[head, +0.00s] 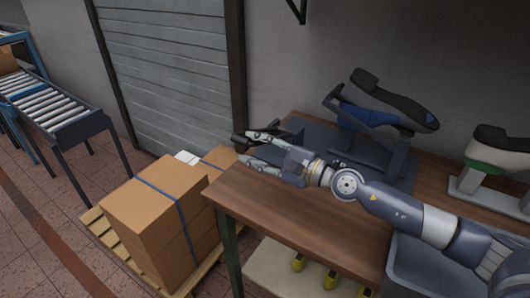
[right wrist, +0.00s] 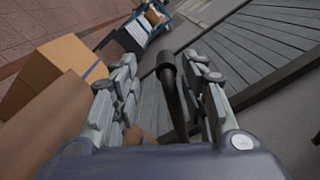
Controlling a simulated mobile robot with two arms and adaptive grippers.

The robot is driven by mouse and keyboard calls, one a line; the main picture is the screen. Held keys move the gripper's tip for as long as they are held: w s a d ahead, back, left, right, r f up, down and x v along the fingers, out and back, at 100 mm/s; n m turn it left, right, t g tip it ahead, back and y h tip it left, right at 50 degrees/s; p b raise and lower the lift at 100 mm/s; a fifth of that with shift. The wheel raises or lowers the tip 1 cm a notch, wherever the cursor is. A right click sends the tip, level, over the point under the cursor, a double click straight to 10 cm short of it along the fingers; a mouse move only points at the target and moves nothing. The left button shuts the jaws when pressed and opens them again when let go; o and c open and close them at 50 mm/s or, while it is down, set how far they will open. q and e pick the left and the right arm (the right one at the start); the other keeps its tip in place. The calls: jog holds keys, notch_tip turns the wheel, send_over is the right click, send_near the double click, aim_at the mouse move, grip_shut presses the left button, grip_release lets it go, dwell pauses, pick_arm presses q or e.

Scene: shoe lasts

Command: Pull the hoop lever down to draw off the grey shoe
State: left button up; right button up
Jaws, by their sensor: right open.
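A dark grey shoe (head: 395,103) sits tilted, sole up, on a stand with blue parts near the wall. The hoop lever shows in the right wrist view as a black rounded bar (right wrist: 174,95) between the two fingers of my right gripper (right wrist: 160,95). In the head view my right gripper (head: 258,149) is at the far left end of the bench, left of the stand. It is open, with its fingers on either side of the bar and a gap visible. The rest of the lever is largely hidden by my gripper and arm. My left gripper is not in view.
The wooden bench (head: 295,214) has clear room in front of my arm. Another shoe (head: 490,155), dark with green and white, is on a stand at right. A grey bin (head: 400,262) stands at the front. Strapped cartons (head: 150,205) sit on a pallet at left.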

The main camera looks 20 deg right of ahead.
jog(key=shift+v, duration=1.5)
